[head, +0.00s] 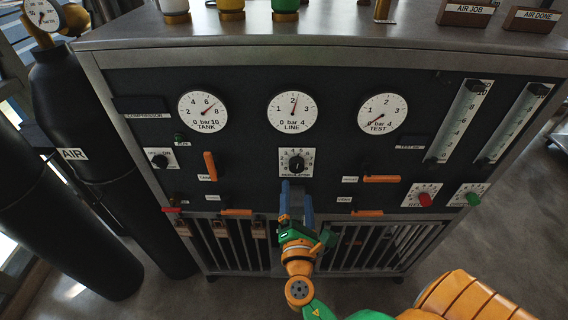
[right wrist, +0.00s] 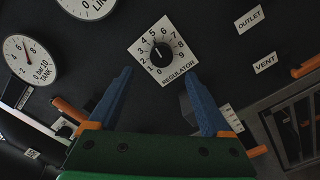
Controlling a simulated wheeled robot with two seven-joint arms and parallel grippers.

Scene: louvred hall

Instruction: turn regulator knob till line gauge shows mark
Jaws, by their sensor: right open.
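The regulator knob (head: 297,162) is a round black knob on a white numbered plate in the middle of the dark panel. In the right wrist view the regulator knob (right wrist: 160,55) has its white pointer line near 4 to 5. The line gauge (head: 292,111) is a white dial above it; its needle points a little past 2, and no separate mark can be made out. My right gripper (head: 296,192) has its blue fingers apart and empty, just below and in front of the knob; its fingertips (right wrist: 156,76) do not enclose the knob. My left gripper is out of view.
The tank gauge (head: 203,112) and test gauge (head: 382,113) flank the line gauge. Orange lever handles (head: 210,166) (head: 381,179) sit either side of the knob. A red knob (head: 425,200) and green knob (head: 473,199) are at the right. Black cylinders stand left.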

